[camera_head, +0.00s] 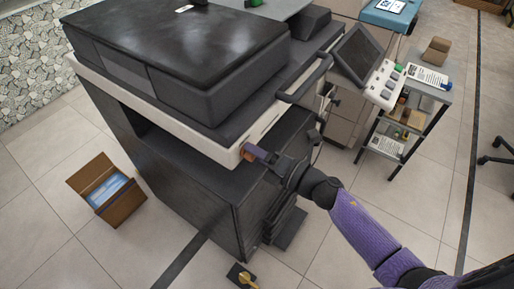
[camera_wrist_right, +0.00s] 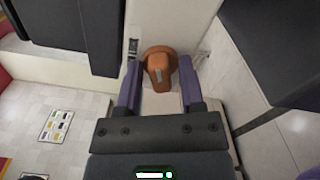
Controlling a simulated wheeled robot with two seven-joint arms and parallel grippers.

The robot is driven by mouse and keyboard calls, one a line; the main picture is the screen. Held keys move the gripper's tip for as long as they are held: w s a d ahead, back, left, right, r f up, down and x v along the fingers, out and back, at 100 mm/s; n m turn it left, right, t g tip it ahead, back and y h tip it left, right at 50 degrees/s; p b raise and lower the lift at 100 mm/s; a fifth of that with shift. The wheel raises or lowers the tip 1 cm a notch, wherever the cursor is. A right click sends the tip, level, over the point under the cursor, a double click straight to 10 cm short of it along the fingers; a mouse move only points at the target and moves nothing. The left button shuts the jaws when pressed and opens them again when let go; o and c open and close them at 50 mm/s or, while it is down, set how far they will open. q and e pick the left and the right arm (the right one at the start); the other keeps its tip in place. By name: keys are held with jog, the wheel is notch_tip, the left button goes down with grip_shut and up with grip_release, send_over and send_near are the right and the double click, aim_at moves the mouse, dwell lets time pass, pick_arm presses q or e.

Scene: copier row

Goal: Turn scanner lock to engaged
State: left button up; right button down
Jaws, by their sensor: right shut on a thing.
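The scanner lock is an orange-brown knob (camera_head: 247,153) low on the front corner of the copier's pale scanner body (camera_head: 195,130). In the right wrist view the knob (camera_wrist_right: 160,65) shows a round base and a raised grip with a small grey mark, pointing down in the picture. My right gripper (camera_head: 256,154) reaches it from the right and is shut on it. Its purple fingers (camera_wrist_right: 160,80) stand on both sides of the knob. The fingers hide part of it in the head view. My left gripper is not in view.
The dark copier lid (camera_head: 180,35) is above the lock. A tilted control panel (camera_head: 365,65) stands right of it. An open cardboard box (camera_head: 120,208) sits on the floor at left. A trolley (camera_head: 410,125) holds papers and small items at right. A yellow-topped item (camera_head: 243,277) lies low in front.

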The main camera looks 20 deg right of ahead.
jog(key=shift+m+p, duration=0.75)
jog(key=shift+m, duration=1.45)
jog(key=c, duration=0.5)
grip_release()
jog(key=shift+d, duration=0.1)
jog(key=v, duration=0.9)
jog(key=shift+s+d+p, duration=0.25)
jog(key=shift+s+p, duration=0.05)
jog(key=shift+s, duration=0.05)
jog(key=shift+f, duration=0.1)
